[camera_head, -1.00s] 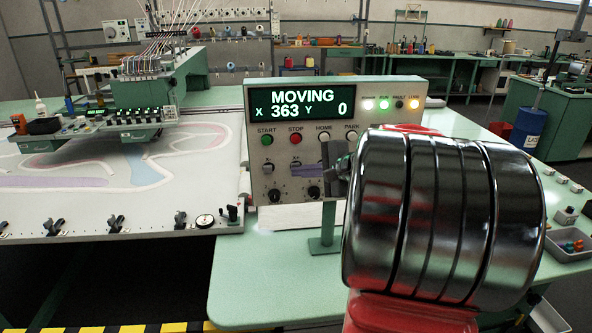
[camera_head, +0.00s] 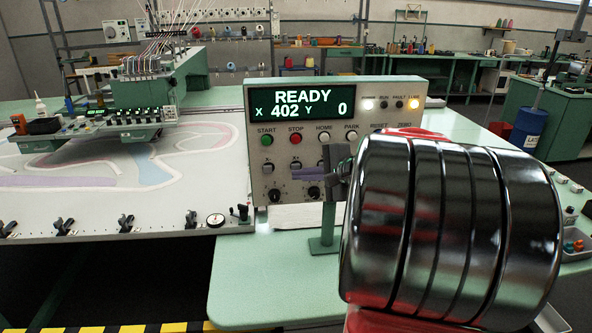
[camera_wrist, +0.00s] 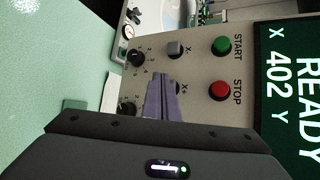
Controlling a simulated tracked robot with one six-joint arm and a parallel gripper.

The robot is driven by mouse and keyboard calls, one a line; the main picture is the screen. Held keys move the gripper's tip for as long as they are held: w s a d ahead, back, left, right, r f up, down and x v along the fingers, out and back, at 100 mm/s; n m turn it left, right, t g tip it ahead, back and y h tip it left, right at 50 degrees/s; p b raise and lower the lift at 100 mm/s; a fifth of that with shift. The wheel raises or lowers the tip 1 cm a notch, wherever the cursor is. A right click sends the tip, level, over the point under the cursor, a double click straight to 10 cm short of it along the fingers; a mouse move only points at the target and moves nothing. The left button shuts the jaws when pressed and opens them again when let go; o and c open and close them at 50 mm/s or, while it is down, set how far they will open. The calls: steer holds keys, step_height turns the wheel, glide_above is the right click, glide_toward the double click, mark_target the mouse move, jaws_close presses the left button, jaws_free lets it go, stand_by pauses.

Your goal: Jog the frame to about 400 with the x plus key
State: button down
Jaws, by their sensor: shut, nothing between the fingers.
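The control panel (camera_head: 355,115) stands upright on the green table. Its display (camera_head: 300,105) reads READY, X 402, Y 0, and the wrist view shows the same reading on the display (camera_wrist: 288,90). My gripper (camera_head: 291,172) is shut and empty, with its purple fingers at the x plus key; in the wrist view the fingers (camera_wrist: 162,84) cover that key beside its X+ label. I cannot tell whether they touch it. The grey x minus key (camera_wrist: 175,47) is uncovered. The frame (camera_head: 140,237) with its pale patterned cloth lies left of the panel.
The green START button (camera_wrist: 222,45) and red STOP button (camera_wrist: 219,91) sit close to my fingers. Two black knobs are below the keys. The tufting head (camera_head: 125,125) stands over the cloth. A tray (camera_head: 574,243) of coloured pieces is at the right.

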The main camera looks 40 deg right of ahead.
steer(key=shift+s+a, duration=0.1)
steer(key=shift+s, duration=0.05)
steer(key=s+a, duration=0.1)
steer(key=s, duration=0.1)
steer(key=s+a, duration=0.1)
steer(key=s, duration=0.1)
steer(key=shift+a, duration=0.4)
stand_by(0.4)
steer(key=shift+a, duration=0.1)
stand_by(1.6)
steer(key=s+a+f+n+g+y, duration=0.15)
steer(key=a+n, duration=0.25)
steer(key=a, duration=0.5)
steer(key=s+a+f+n+g, duration=0.2)
steer(key=s+a+n+g, duration=0.15)
steer(key=a, duration=0.55)
steer(key=s+a+f+n+g+y, duration=0.1)
steer(key=a+f+n+g, duration=0.1)
steer(key=a+n, duration=0.5)
steer(key=s+a+n+h, duration=0.3)
steer(key=s+a+n, duration=0.3)
steer(key=s, duration=0.2)
steer(key=shift+f+h, duration=0.35)
steer(key=shift+f, duration=0.1)
